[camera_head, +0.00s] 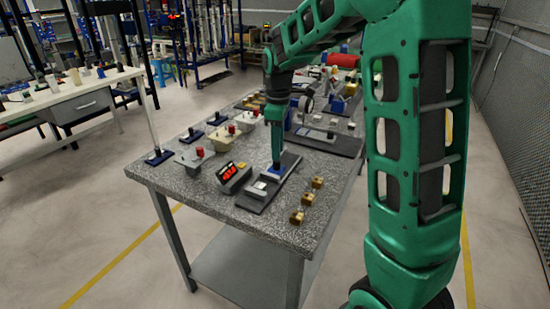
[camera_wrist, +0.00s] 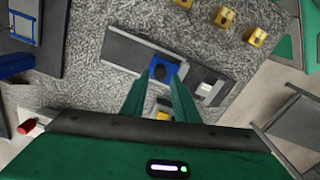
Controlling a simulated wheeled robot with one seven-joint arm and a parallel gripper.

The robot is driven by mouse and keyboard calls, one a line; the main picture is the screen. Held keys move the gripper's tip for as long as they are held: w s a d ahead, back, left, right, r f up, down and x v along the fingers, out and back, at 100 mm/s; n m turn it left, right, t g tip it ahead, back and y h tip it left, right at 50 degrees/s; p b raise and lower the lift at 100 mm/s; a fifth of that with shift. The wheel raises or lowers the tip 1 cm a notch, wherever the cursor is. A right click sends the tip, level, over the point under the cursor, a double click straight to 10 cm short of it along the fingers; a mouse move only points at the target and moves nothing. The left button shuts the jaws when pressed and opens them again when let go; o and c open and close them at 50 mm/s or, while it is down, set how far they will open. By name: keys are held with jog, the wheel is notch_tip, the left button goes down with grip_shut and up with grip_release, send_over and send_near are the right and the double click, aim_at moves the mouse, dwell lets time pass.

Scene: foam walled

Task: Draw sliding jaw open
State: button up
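The sliding jaw is a blue block (camera_head: 276,168) on a dark, flat base plate (camera_head: 251,204) near the front of the granite-topped table. In the wrist view the blue jaw (camera_wrist: 178,63) has a dark round knob (camera_wrist: 159,72) on it. A light grey block (camera_wrist: 206,90) sits on the same plate, apart from the blue jaw. My gripper (camera_wrist: 160,83) points down at the blue jaw, its two green fingers apart on either side of the knob. A narrow gap seems to show there; contact is hard to make out.
A display with red digits (camera_head: 229,175) stands left of the plate. Several small brass blocks (camera_head: 307,199) line the right side. Grey housings with red knobs (camera_head: 198,155) stand at the left. Another dark fixture (camera_head: 330,140) lies behind. The table's front corner is clear.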

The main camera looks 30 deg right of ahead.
notch_tip(320, 180, up, 6)
jog(key=shift+r, duration=0.15)
dwell(0.6)
jog(key=s+d+f+m, duration=0.2)
jog(key=s+m, duration=0.3)
jog(key=s, duration=0.6)
jog(key=s+d+f+m, duration=0.2)
jog(key=s+m, duration=0.4)
jog(key=s, duration=0.5)
jog(key=s+d+f+m, duration=0.2)
jog(key=s+m, duration=0.3)
jog(key=s, duration=0.7)
jog(key=shift+d+m, duration=0.3)
jog(key=shift+d, duration=0.25)
jog(key=shift+s, duration=0.1)
